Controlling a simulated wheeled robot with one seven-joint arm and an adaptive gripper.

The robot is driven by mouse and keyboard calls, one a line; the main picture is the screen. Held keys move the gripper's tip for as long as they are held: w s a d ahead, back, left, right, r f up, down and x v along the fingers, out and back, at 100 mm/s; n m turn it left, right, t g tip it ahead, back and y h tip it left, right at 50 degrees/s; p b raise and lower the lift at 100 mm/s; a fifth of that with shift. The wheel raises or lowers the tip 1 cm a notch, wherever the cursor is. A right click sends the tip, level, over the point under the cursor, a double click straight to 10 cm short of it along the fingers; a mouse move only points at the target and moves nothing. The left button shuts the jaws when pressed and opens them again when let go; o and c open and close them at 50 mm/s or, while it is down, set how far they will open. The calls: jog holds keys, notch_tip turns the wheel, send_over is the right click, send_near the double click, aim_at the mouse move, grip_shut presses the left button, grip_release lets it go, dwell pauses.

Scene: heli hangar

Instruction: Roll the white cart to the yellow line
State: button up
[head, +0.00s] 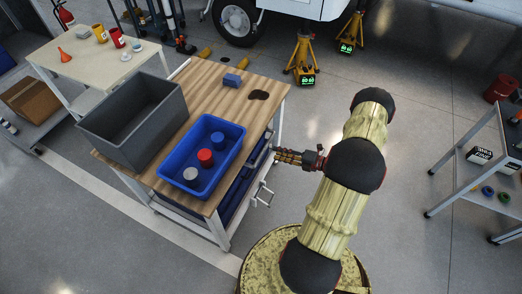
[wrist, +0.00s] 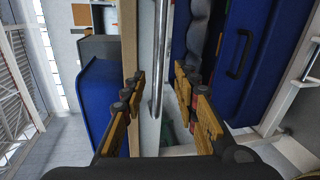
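The white cart (head: 222,236) has a white frame and a wooden top. It stands left of my arm in the head view. My gripper (head: 277,155) is at its right long side, fingers pointing toward it. In the wrist view my gripper (wrist: 157,90) is open, its fingers spread on either side of a shiny metal bar (wrist: 160,55) along the cart's side. I cannot tell whether the fingers touch the bar. No yellow line is visible in either view.
The cart's top carries a grey bin (head: 135,118), a blue tray (head: 232,135) with cups and a small blue block (head: 232,80). A cream table (head: 85,62) stands at its far left. Yellow jacks (head: 303,62) stand at the back and a grey shelf cart (head: 470,165) at the right.

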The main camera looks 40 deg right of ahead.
aim_at(265, 147)
jog(key=shift+m, duration=0.6)
jog(key=b+x, duration=0.2)
jog(key=x, duration=0.5)
jog(key=shift+w+a, duration=0.2)
jog(key=shift+w, duration=0.2)
jog(key=shift+r, duration=0.1)
jog(key=shift+c, duration=0.4)
grip_shut()
